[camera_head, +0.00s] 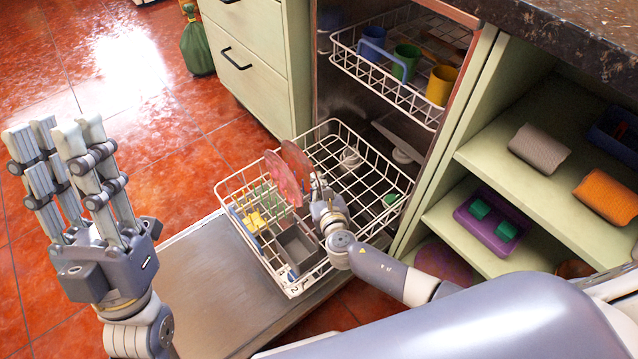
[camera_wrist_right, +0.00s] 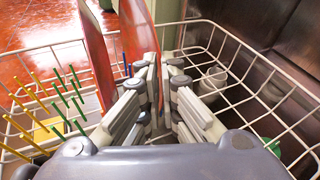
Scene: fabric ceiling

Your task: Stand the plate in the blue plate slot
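Two reddish plates stand on edge close together over the pulled-out lower rack (camera_head: 375,228). The left plate (camera_head: 278,181) also shows in the right wrist view (camera_wrist_right: 97,55), beside the green pegs (camera_wrist_right: 66,96). The other plate (camera_head: 296,164) rises at the fingertips of my right gripper (camera_head: 318,186), which appears shut on its edge; it also shows in the wrist view (camera_wrist_right: 133,28). A few blue pegs (camera_wrist_right: 126,65) show between the plates; their slot is mostly hidden, and I cannot tell whether the held plate touches it. My left gripper (camera_head: 56,135) is open and empty, left of the rack.
Yellow pegs (camera_wrist_right: 24,128) and a grey cutlery bin (camera_head: 297,245) are in the rack's near part. The upper rack (camera_head: 395,92) holds several cups. The open dishwasher door (camera_head: 200,290) lies below. Shelves with a purple tray (camera_head: 490,226) stand at right.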

